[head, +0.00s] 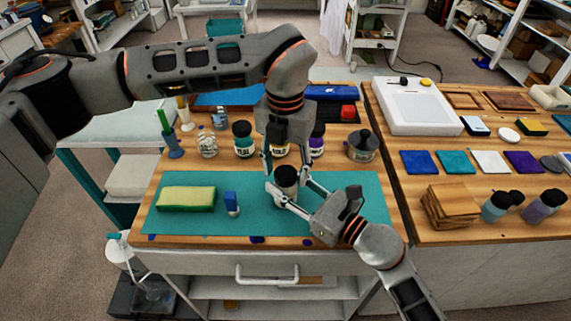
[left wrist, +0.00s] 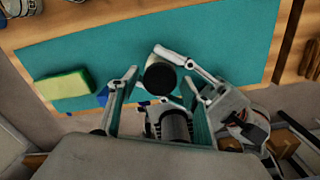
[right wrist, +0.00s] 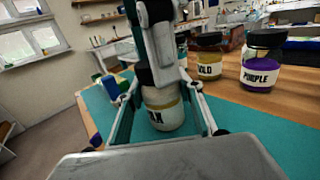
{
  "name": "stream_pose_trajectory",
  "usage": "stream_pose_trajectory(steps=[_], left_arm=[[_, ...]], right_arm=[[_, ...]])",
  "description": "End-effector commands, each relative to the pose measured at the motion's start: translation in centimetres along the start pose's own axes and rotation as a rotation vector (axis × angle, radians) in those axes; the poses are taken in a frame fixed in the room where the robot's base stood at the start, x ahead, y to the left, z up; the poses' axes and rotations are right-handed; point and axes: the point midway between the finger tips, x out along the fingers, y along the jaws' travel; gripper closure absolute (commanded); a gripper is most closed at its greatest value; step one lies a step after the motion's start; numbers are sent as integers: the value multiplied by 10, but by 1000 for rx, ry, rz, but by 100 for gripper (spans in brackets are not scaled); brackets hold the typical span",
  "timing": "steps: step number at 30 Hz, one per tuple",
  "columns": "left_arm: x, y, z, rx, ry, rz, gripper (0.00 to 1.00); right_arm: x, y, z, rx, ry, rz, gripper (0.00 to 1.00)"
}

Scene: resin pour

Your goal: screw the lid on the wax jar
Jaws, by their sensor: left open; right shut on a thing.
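The wax jar (right wrist: 163,112) stands upright on the teal mat (head: 250,216), pale with a partly hidden label. Its black lid (left wrist: 160,78) sits on top; whether it is screwed tight I cannot tell. The lid also shows in the head view (head: 286,172). My right gripper (head: 288,181) is shut on the jar, fingers on either side of it. My left gripper (head: 285,163) points down from above, open, its fingers apart on either side of the lid. I cannot tell whether they touch it. The left gripper partly hides the lid in the right wrist view.
A yellow-green sponge (head: 186,198) and a blue item (head: 231,203) lie on the mat to the left. Behind stand a teal jar (head: 243,140), a gold jar (right wrist: 206,58), a purple jar (right wrist: 261,62) and a grey lidded pot (head: 362,146). The mat's front left is clear.

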Motion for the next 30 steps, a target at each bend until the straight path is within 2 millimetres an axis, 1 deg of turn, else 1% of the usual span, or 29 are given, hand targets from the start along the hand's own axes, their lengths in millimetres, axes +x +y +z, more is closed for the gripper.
stream_pose_trajectory(steps=[2,5,6,7,17,18,19,20,30], left_arm=[[0,0,0,0,0,0,52],[0,0,0,0,0,0,75],[0,0,0,0,0,0,85],[0,0,0,0,0,0,91],[0,0,0,8,1,0,92],[0,0,0,8,1,0,56],[0,0,0,8,1,0,48],[0,0,0,8,1,0,46],[-2,0,0,8,0,0,46]], right_arm=[[0,0,0,0,-1,0,100],[0,0,0,0,-1,0,100],[0,0,0,0,-1,0,100],[0,0,0,0,-1,0,100],[0,0,0,0,-1,0,100],[0,0,0,0,-1,0,100],[0,0,0,0,-1,0,100],[0,0,0,0,-1,0,100],[0,0,0,0,-1,0,100]])
